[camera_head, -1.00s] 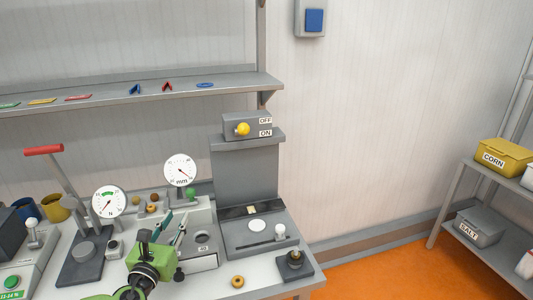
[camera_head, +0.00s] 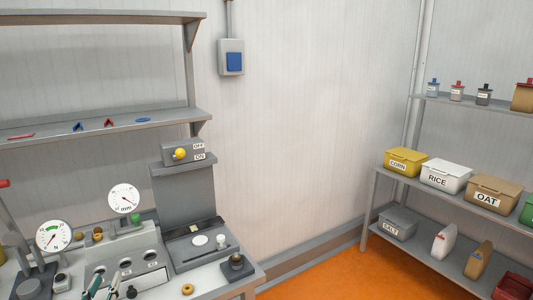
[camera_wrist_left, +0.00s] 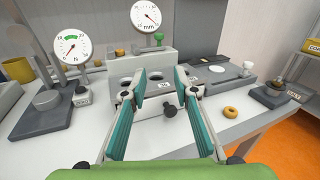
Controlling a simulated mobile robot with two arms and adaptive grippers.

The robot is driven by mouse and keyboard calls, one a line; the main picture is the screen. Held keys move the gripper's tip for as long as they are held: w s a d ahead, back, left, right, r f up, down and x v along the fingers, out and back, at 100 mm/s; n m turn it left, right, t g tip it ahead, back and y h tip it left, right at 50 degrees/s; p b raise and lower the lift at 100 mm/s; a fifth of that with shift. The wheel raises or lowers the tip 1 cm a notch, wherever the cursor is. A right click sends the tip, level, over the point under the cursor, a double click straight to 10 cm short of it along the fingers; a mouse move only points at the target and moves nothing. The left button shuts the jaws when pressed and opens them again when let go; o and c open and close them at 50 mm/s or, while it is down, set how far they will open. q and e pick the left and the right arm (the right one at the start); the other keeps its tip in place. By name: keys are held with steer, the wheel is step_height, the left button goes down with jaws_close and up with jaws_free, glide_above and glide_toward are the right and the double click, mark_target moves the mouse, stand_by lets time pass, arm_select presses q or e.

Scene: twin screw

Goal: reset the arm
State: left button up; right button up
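My left gripper (camera_head: 103,287) shows at the bottom edge of the head view, low over the front of the bench. In the left wrist view its two teal-padded fingers (camera_wrist_left: 160,84) stand apart with nothing between them. Beyond the fingers is a grey block with holes (camera_wrist_left: 150,72), not touched as far as I can see. My right gripper is in neither view now.
The bench (camera_head: 215,280) holds two dial gauges, one a mm dial (camera_head: 124,198), a grey machine with a yellow knob (camera_head: 180,154) and a brown ring (camera_head: 188,289). A rack with labelled bins such as RICE (camera_head: 446,176) stands right. Orange floor (camera_head: 330,278) lies between.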

arm_select(q)
steer(key=s+d+f+n+g+y, duration=0.1)
steer(key=s+d+f+n+g, duration=0.35)
steer(key=s+f+n, duration=0.4)
steer(key=s+d+f+n+g, duration=0.4)
steer(key=s+d+f+n, duration=0.15)
steer(key=n, duration=0.55)
steer(key=s+d+f+n+g+h, duration=0.2)
steer(key=s+d+f+n+g, duration=0.15)
steer(key=s+n, duration=0.35)
steer(key=s+d+f+n+g+h, duration=0.2)
steer(key=s+d+n, duration=0.3)
steer(key=s, duration=0.4)
step_height(320, 180, down, 27)
steer(key=s+g, duration=0.2)
steer(key=s+a+f, duration=0.2)
steer(key=s+f, duration=1.3)
steer(key=s, duration=0.2)
steer(key=shift+a+m+g, duration=0.35)
steer(key=shift+g, duration=0.05)
steer(key=shift+w+f, duration=0.1)
